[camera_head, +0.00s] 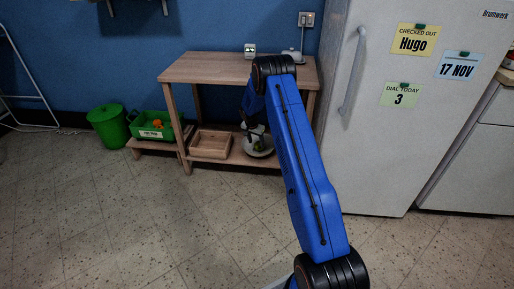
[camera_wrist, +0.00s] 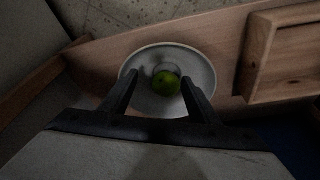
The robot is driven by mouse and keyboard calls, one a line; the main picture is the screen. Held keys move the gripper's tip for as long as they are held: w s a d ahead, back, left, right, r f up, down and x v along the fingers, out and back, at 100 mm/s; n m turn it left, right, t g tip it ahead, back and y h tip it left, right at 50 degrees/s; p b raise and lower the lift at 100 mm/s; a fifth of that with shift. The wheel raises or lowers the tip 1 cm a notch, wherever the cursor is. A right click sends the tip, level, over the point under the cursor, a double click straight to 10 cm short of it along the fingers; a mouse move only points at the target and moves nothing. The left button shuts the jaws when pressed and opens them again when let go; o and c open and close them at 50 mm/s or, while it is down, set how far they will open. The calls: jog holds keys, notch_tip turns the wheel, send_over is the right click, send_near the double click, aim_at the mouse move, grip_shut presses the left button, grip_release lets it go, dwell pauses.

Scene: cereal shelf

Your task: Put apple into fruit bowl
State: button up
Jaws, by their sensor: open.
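A round green apple (camera_wrist: 166,83) lies over the inside of a round pale bowl (camera_wrist: 203,66) in the wrist view. The bowl also shows in the head view as a white round shape (camera_head: 266,153) at the right end of the low shelf, with a little green inside. My gripper (camera_wrist: 160,78) is open above the bowl, its fingers on either side of the apple in the picture. Whether a finger touches the apple cannot be told. In the head view my arm partly hides the bowl.
The bowl stands on the lower board (camera_wrist: 225,40) of a wooden table (camera_head: 205,68), whose top overhangs it. A wooden tray (camera_head: 210,144) sits left of the bowl in the head view. A green crate (camera_head: 153,125) with fruit and a green bin (camera_head: 109,126) stand farther left. A fridge (camera_head: 400,140) stands right.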

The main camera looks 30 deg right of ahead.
jog(key=s+a+r+n, duration=0.1)
jog(key=s+a+r, duration=0.25)
jog(key=r, duration=0.55)
jog(key=s+a+r+n, duration=0.15)
jog(key=s+r, duration=0.25)
jog(key=r, duration=0.5)
jog(key=s+a+r, duration=0.3)
jog(key=r, duration=0.6)
jog(key=s+a+r+n+t, duration=0.1)
jog(key=s+a+r, duration=0.2)
jog(key=s+r, duration=0.45)
jog(key=s+a+r+n+t, duration=0.1)
jog(key=s+a+r+n, duration=0.15)
jog(key=s+r, duration=0.55)
jog(key=s+a+r+n+y, duration=0.1)
jog(key=s+a+r, duration=0.2)
jog(key=s, duration=0.7)
jog(key=s+a+r+n, duration=0.1)
jog(key=s+a+r, duration=0.15)
jog(key=s, duration=0.75)
jog(key=s+a+f+n, duration=0.1)
jog(key=s+a, duration=0.1)
jog(key=s, duration=0.7)
jog(key=s+a+f+n+t+y, duration=0.1)
jog(key=s+a+f+n, duration=0.1)
jog(key=s, duration=0.7)
jog(key=shift+s+f, duration=0.15)
jog(key=shift+f, duration=0.1)
